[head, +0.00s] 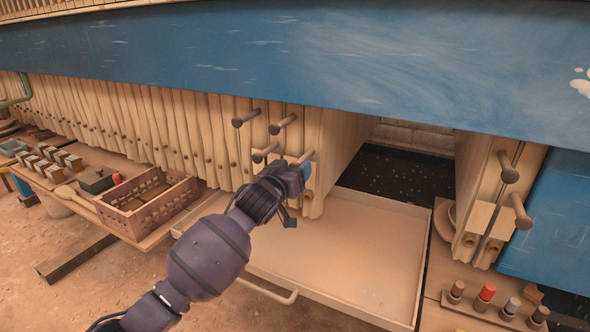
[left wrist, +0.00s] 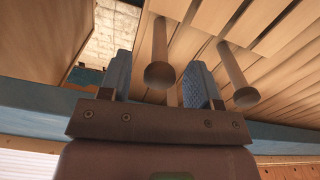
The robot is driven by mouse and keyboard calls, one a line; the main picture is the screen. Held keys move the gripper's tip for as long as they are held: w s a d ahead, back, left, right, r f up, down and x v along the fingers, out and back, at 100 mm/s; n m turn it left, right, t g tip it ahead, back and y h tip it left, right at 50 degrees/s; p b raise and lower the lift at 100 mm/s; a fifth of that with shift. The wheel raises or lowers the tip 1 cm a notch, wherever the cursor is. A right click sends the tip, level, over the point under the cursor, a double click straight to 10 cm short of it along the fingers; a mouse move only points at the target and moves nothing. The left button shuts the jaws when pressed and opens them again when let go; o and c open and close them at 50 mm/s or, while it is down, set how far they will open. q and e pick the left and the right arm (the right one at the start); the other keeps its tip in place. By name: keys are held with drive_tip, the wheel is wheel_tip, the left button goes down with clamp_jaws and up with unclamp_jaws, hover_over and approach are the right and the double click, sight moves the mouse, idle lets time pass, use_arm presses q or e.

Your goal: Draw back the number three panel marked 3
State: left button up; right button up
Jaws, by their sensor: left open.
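My left gripper (head: 302,172) is at the front edge of the pale panels (head: 321,135), left of the open gap. In the left wrist view its blue fingers (left wrist: 162,72) are open. A round-ended wooden peg handle (left wrist: 160,74) stands between them, with space on both sides. A second peg (left wrist: 244,96) is outside the fingers, to the right. In the head view several pegs, such as the upper one (head: 283,124) and the left one (head: 246,117), stick out of the panels. The gripper partly hides the lower pegs. I can read no number 3. My right gripper is out of view.
A wide shallow tray (head: 350,250) lies below the gap (head: 398,175). More pegged panels (head: 482,190) stand right of it. A slatted crate (head: 150,207) is on the left bench. A blue beam (head: 300,50) crosses above. Several small bottles (head: 486,293) stand lower right.

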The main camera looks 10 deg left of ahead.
use_arm(q)
drive_tip(key=shift+w+d, duration=0.1)
drive_tip(key=shift+w, duration=0.2)
drive_tip(key=shift+c, duration=0.2)
clamp_jaws()
drive_tip(key=shift+d, duration=0.1)
